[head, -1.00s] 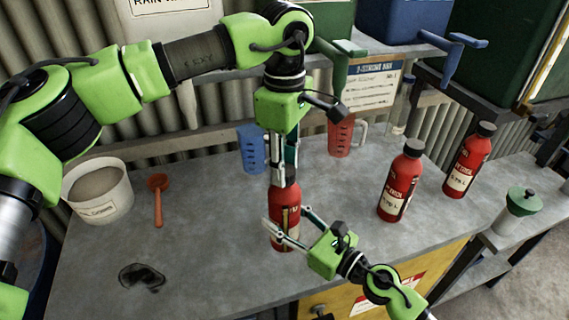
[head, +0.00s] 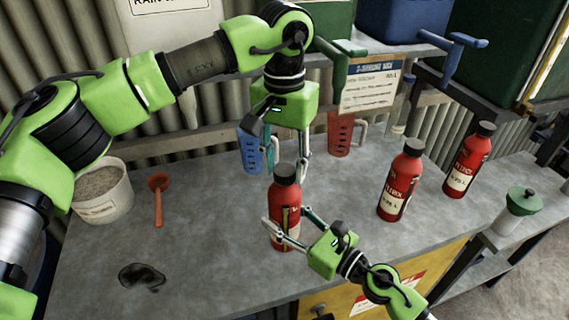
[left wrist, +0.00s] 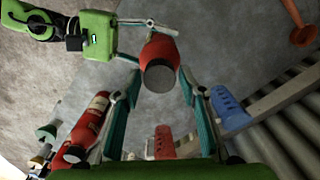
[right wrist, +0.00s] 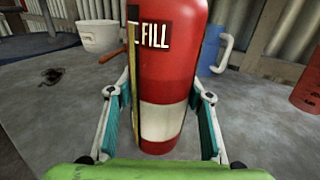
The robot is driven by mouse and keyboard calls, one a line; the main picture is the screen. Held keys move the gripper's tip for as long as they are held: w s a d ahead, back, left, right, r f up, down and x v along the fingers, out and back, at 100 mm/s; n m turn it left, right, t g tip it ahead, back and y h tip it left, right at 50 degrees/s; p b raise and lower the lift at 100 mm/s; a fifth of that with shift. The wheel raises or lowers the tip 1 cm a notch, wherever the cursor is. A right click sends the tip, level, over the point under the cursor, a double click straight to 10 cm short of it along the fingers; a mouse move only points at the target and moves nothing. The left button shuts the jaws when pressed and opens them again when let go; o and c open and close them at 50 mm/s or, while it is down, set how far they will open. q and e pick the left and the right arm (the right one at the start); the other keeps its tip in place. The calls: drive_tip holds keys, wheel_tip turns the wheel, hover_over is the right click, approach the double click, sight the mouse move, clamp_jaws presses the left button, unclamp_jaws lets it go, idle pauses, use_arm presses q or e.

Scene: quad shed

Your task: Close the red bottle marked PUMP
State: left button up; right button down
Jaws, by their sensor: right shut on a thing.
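A red bottle (head: 285,212) with a black cap (head: 285,171) stands upright on the grey bench. In the right wrist view the bottle (right wrist: 170,70) shows the word FILL; I cannot read PUMP on it. My right gripper (head: 286,222) is shut on its body, with one finger on each side. My left gripper (head: 286,165) points down at the bottle's top, open and empty. In the left wrist view the cap (left wrist: 159,77) lies between the spread fingertips, apparently untouched. Two more red capped bottles stand to the right, one nearer (head: 398,185), one farther (head: 467,165); their labels are too small to read.
A blue jug (head: 250,150) and a red jug (head: 340,135) stand at the back. A green-lidded container (head: 520,203) stands at the right. The left front is clear apart from a dark stain.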

idle(0.3)
use_arm(q)
wheel_tip(320, 180, up, 12)
idle(0.5)
use_arm(e)
drive_tip(key=c, duration=1)
unclamp_jaws()
drive_tip(key=v, duration=1.2)
use_arm(q)
drive_tip(key=shift+r, duration=0.1)
